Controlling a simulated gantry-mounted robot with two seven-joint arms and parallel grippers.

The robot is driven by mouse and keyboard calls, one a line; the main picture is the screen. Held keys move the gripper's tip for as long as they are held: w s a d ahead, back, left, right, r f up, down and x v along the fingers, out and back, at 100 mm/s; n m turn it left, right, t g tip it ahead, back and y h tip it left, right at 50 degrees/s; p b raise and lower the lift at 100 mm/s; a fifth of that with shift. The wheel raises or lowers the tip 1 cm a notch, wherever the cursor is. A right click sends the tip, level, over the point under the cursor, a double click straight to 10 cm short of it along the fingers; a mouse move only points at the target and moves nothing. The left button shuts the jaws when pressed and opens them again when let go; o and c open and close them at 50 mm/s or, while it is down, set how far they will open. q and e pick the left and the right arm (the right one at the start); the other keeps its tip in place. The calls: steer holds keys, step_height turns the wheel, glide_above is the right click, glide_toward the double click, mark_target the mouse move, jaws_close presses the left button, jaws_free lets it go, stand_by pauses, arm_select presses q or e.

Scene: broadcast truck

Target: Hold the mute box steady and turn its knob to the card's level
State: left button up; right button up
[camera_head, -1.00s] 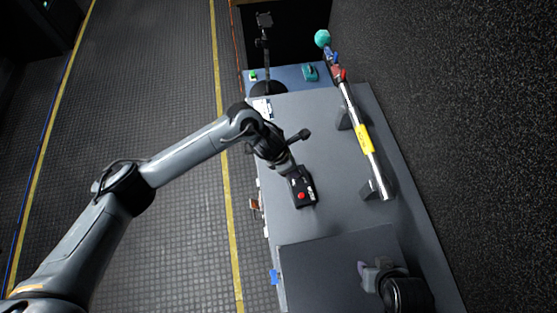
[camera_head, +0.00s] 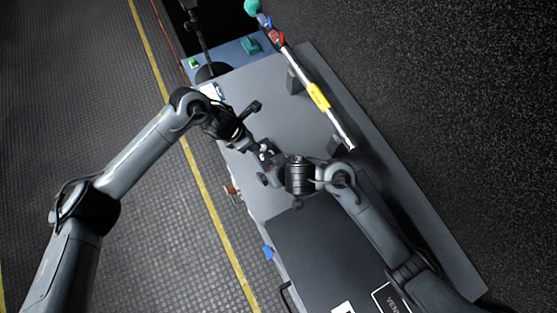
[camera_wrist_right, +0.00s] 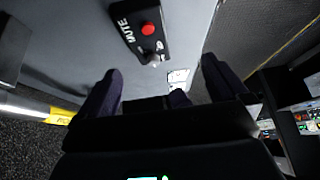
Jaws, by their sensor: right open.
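The mute box (camera_wrist_right: 133,18) is black with white MUTE lettering, a red button (camera_wrist_right: 148,28) and a small knob (camera_wrist_right: 153,59) near its lower end in the right wrist view. In the head view the box (camera_head: 267,153) is partly hidden between the two grippers. My left gripper (camera_head: 250,144) is at the box's far end; its fingers are too small and dark to tell open from shut. My right gripper (camera_wrist_right: 162,80) is open, its dark fingers apart and the knob beyond them, not between them. A small white card (camera_wrist_right: 178,76) shows past the knob, its print unreadable.
A chrome pole with a yellow band (camera_head: 318,95) rests on dark stands on the right of the grey desk (camera_head: 285,125). A dark flat panel (camera_head: 325,240) covers the near desk. A black stand (camera_head: 210,72) and a teal item (camera_head: 250,45) are at the back.

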mark_target(269, 160)
steer(key=shift+g+h, duration=0.5)
steer(key=shift+g, duration=0.1)
steer(key=shift+w+d+x, duration=0.25)
steer(key=shift+w+x, duration=0.05)
steer(key=shift+x, duration=1.95)
steer(key=shift+w+d+x, duration=0.25)
steer(key=shift+x, duration=2)
steer(key=shift+w+d+x, duration=0.25)
steer(key=shift+w+x, duration=0.05)
steer(key=shift+x, duration=1.95)
steer(key=shift+r, duration=0.2)
steer(key=shift+c, duration=0.2)
